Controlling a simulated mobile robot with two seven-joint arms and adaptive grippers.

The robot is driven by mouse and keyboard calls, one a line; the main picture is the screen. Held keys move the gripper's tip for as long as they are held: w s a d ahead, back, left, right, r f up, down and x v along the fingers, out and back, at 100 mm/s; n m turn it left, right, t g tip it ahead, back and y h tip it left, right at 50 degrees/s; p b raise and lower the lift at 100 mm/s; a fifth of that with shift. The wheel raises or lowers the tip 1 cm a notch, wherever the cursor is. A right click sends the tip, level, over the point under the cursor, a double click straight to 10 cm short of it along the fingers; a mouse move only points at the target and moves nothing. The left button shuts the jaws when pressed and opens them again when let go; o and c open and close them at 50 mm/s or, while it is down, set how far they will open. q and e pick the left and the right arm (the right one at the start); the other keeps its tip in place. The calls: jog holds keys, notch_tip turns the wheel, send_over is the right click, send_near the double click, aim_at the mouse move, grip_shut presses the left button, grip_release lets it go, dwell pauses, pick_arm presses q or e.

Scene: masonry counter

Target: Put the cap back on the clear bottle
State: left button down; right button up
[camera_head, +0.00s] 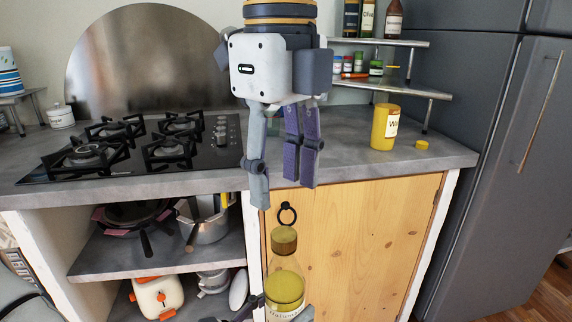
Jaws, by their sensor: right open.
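The clear bottle (285,288) is upright at the bottom centre, in front of the wooden cabinet door. It has yellowish contents and a pale label, and its base is cut off by the frame. An olive-yellow cap (284,240) shows at the top of its neck; I cannot tell whether it is fully seated. My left gripper (278,311) is mostly out of frame, with dark fingers on both sides of the bottle, holding it clear of the counter. My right gripper (285,196) points down, open and empty, its fingertips a little above the cap.
A yellow container (384,127) and a small yellow lid (421,145) stand on the right of the grey counter (350,154). A gas hob (150,150) fills the left. A two-tier shelf (420,90) with jars stands behind. A dark fridge (490,160) bounds the right.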

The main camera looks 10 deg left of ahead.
aim_at(284, 233)
jog(key=n, duration=0.5)
jog(key=shift+d+r+n, duration=0.1)
jog(key=shift+r+n, duration=0.2)
jog(key=shift+n, duration=0.1)
notch_tip(284, 233, down, 8)
jog(key=shift+f, duration=0.1)
grip_shut()
jog(key=shift+w, duration=0.1)
jog(key=shift+o, duration=0.7)
grip_release()
